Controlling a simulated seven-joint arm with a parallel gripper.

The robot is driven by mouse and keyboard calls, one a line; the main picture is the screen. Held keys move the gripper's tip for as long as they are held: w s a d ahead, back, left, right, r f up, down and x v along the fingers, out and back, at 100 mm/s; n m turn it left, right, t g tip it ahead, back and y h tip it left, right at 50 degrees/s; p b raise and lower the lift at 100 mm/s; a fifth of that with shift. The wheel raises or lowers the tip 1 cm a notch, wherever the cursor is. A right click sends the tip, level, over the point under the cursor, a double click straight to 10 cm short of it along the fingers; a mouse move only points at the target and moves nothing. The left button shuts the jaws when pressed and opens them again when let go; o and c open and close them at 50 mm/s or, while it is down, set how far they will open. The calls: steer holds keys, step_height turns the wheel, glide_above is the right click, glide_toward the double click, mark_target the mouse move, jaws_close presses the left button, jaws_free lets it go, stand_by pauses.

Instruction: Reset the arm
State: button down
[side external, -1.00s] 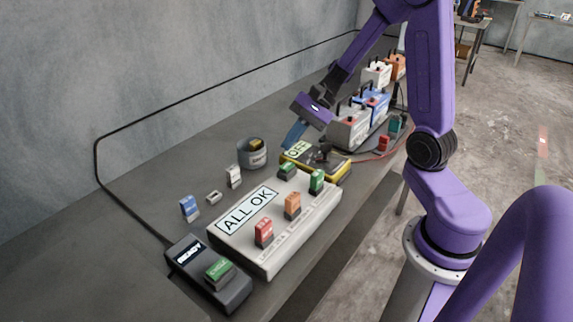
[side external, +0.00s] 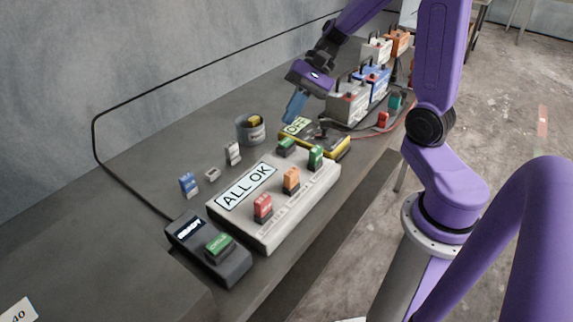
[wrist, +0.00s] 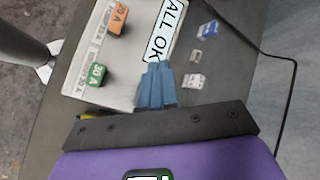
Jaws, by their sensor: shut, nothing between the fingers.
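My gripper (side external: 294,106) is shut and empty, its blue fingers pointing down above the bench behind the yellow and black device with the OFF label (side external: 335,146). In the wrist view my gripper (wrist: 156,72) shows its fingers together, in front of the ALL OK panel. The white ALL OK panel (side external: 232,221) lies on the bench with red (side external: 263,207), orange (side external: 291,180) and green (side external: 316,157) blocks standing on it. The wrist view shows the orange (wrist: 117,20) and green (wrist: 97,75) blocks marked 30 A or similar.
A dark READY box (side external: 230,266) with a green button (side external: 219,245) is at the front. A grey cup (side external: 250,132), white block (side external: 233,154) and blue block (side external: 188,185) stand to the left. Batteries (side external: 348,104) crowd the back right.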

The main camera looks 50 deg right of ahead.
steer(key=s+a+n+h, duration=0.2)
steer(key=s+n+h, duration=0.2)
steer(key=s+n, duration=0.6)
steer(key=s+a+f+n+g+h, duration=0.1)
steer(key=s+a+n+h, duration=0.2)
steer(key=s+n, duration=0.7)
steer(key=n, duration=0.3)
steer(key=shift+s+a+h, duration=0.15)
steer(key=shift+h, duration=0.25)
steer(key=shift+f, duration=0.1)
